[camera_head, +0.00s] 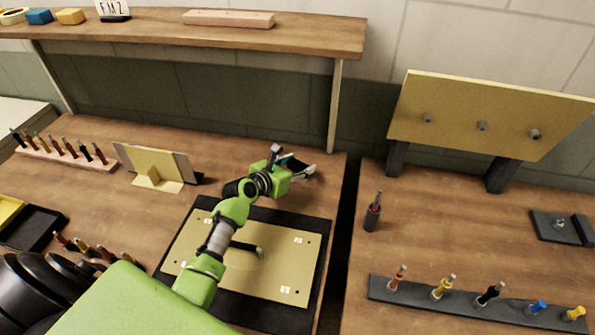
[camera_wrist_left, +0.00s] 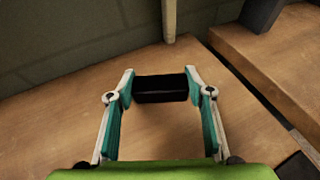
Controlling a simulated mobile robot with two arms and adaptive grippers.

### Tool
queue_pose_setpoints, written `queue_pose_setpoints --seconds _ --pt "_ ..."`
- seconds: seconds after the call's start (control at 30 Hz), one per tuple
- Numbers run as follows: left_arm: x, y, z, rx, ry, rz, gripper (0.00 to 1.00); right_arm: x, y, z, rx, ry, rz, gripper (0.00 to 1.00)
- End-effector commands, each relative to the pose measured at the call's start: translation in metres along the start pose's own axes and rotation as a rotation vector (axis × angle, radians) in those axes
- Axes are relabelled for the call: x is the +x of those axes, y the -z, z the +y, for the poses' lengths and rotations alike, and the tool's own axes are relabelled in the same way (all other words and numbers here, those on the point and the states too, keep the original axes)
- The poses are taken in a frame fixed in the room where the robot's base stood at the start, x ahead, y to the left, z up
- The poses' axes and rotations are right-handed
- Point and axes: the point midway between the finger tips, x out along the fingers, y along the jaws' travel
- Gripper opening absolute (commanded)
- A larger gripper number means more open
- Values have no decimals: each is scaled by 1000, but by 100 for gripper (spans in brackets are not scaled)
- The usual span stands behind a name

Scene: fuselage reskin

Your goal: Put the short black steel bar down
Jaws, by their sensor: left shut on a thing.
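My left gripper (camera_head: 298,165) reaches over the back right part of the left bench, beyond the gold panel. In the left wrist view its two fingers (camera_wrist_left: 161,88) are closed on the ends of the short black steel bar (camera_wrist_left: 161,89). The bar lies crosswise between the fingertips. Wooden bench top shows below and around it; I cannot tell whether the bar touches the wood. In the head view the bar is mostly hidden by the gripper. My right gripper is in neither view.
A gold panel (camera_head: 290,262) on a black mat bears a dark tool (camera_head: 248,248). A gold stand (camera_head: 160,165) is to the left. A shelf post (camera_head: 334,105) rises behind the gripper. A gap (camera_head: 343,220) separates the benches. A dark screwdriver (camera_head: 373,215) stands on the right bench.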

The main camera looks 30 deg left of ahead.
Motion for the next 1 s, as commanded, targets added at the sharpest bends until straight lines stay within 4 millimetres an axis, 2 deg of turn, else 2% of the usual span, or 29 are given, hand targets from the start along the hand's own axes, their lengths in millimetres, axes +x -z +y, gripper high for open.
queue_pose_setpoints --seconds 0.03,0.1,0.53,0.57,0.6,1.0 --pt "2 10 1 2 -1 6 8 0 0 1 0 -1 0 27" --pt "6 16 0 3 0 3 8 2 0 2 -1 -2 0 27" --pt "8 23 0 -1 -1 1 8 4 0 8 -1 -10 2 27" --pt "8 24 0 -1 0 5 53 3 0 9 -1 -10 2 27" --pt "8 24 0 -1 0 5 63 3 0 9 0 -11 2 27" --pt "6 20 0 1 0 4 64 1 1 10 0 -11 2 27"
